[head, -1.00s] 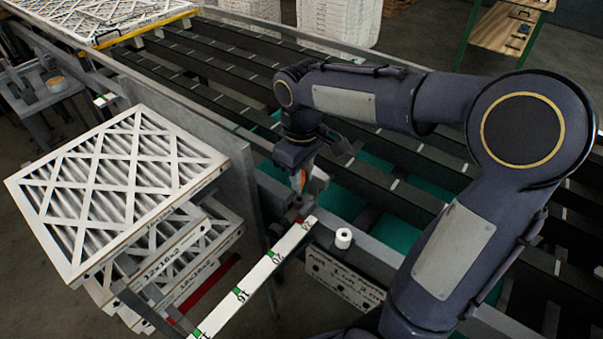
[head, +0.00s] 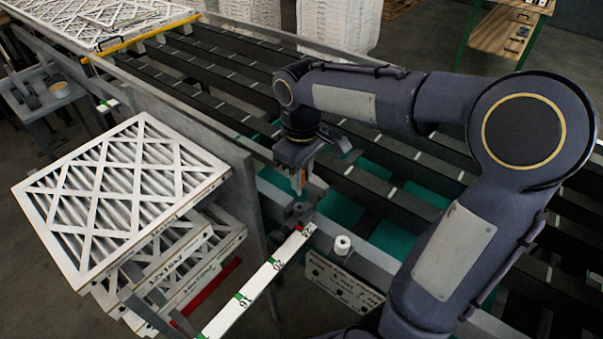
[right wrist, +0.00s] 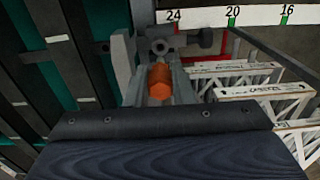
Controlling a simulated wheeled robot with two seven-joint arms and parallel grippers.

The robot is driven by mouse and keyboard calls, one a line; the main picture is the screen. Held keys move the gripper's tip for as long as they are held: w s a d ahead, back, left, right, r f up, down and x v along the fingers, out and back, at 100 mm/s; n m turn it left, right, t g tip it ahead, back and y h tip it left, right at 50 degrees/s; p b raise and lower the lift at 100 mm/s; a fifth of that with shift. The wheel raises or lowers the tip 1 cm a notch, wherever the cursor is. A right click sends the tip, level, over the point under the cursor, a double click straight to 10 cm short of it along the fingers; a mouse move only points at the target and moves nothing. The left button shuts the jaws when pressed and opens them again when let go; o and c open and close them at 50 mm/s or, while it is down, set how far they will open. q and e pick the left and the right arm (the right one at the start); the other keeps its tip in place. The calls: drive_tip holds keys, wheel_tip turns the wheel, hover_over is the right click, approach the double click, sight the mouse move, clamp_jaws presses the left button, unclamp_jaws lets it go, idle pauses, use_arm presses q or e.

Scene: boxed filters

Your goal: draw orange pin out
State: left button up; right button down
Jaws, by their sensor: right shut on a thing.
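The orange pin (right wrist: 160,82) shows between my right gripper's fingers in the right wrist view. My right gripper (head: 300,184) is shut on it, just above a grey bracket (head: 298,212) at the upper end of the white measuring bar. A little orange also shows at the fingers in the head view. In the right wrist view, a grey round fitting with a hole (right wrist: 160,47) shows just beyond the pin. I cannot tell whether the pin's lower end is still inside the bracket. My left gripper is not in view.
The white measuring bar (head: 262,277) with green marks runs toward the front. A white roller (head: 342,244) stands right of the bracket. Stacked filters (head: 120,195) are at the left beside a grey panel (head: 220,150). Dark conveyor slats (head: 200,82) lie behind.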

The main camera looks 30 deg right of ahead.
drive_tip(key=shift+r+p, duration=2.95)
drive_tip(key=shift+r, duration=0.65)
